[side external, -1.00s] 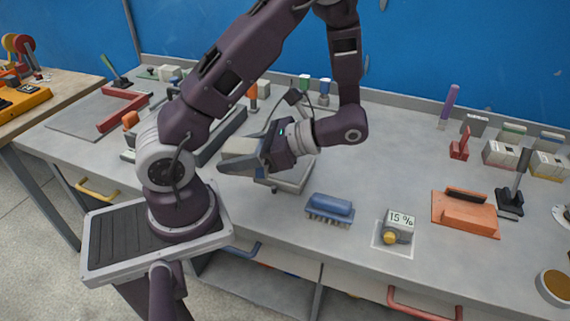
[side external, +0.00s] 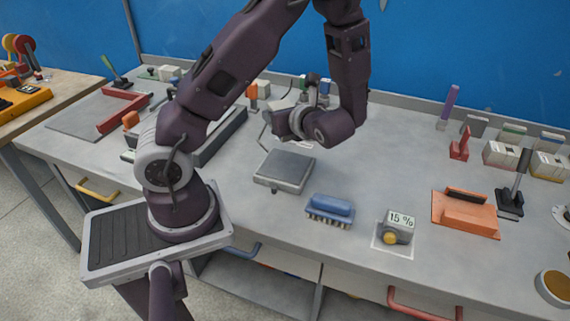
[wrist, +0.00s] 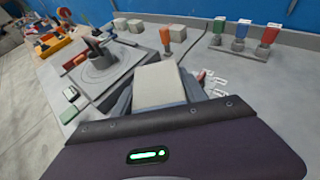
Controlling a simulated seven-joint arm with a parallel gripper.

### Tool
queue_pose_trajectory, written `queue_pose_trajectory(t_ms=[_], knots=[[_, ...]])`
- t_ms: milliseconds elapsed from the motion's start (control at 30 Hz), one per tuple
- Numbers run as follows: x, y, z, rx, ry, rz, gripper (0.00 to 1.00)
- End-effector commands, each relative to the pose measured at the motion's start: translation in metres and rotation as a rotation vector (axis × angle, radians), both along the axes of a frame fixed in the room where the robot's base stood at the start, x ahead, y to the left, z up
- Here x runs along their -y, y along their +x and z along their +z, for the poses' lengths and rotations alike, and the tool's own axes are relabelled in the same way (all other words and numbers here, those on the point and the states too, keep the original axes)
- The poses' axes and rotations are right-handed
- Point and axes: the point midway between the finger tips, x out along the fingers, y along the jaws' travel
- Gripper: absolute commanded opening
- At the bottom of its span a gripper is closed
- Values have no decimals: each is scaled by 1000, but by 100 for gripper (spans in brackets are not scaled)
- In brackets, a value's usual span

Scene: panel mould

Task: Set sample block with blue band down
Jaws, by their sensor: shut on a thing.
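A pale grey-beige block (wrist: 160,84) is in my gripper (wrist: 160,98) in the wrist view. The blue-grey fingers show at both sides of it, shut on it. In the side external view my gripper (side external: 274,123) is over the rear middle of the bench, pointing away to the left. I cannot tell whether the block touches the bench.
A grey flat-topped scale (side external: 285,169) stands empty in front of my gripper. A blue brush (side external: 330,209) and a meter reading 15 % (side external: 398,228) lie to its right.

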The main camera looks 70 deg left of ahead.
Motion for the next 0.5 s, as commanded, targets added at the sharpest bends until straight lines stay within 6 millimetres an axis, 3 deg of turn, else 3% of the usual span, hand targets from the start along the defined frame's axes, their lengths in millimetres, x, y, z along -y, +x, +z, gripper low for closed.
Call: queue_pose_trajectory(t_ms=[200,500], knots=[[0,-1,-46,-7,1,0,0],[0,-1,-100,-3,0,1,0]])
